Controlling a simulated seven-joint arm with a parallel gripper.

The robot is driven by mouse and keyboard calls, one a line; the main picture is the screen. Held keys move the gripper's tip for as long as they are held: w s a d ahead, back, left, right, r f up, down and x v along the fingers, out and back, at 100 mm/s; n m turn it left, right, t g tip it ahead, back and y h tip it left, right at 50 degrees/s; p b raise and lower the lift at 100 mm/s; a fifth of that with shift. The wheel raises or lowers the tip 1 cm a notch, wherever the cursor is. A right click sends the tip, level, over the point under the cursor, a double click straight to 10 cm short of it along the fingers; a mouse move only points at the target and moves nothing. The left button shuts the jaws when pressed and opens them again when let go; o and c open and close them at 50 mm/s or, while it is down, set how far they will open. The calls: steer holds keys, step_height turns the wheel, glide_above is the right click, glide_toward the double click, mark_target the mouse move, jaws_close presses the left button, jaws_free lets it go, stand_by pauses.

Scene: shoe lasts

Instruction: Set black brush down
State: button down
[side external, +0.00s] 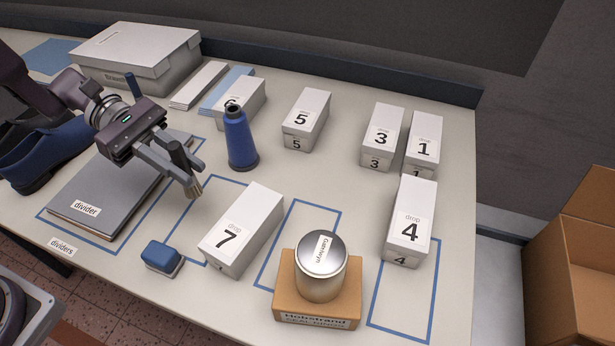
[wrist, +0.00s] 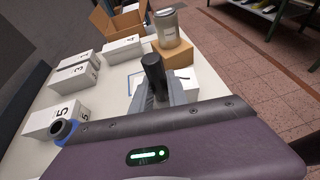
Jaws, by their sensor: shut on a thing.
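I cannot tell whether the bristles touch the table.
A blue bottle (side external: 241,140) stands right of my gripper, and white box 7 (side external: 262,212) is in front of it. A blue block (side external: 162,257) sits near the front edge. The divider board (side external: 115,190) lies left. A tin (side external: 321,278) stands on a brown box (side external: 288,300). Blue outlines mark the table.

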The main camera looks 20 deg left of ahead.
steer(key=w+d+m+g, duration=0.2)
steer(key=w+d, duration=0.1)
steer(key=d, duration=1.3)
steer(key=w+d+n+t+y, duration=0.2)
steer(key=w+n+t+y, duration=0.2)
steer(key=w+n+t, duration=0.9)
steer(key=shift+m, duration=0.3)
steer(key=f, duration=0.6)
steer(key=w+f, duration=0.1)
steer(key=f, duration=0.2)
steer(key=shift+w+a+f, duration=0.1)
steer(key=shift+a, duration=0.15)
steer(key=c, duration=1.3)
jaws_free()
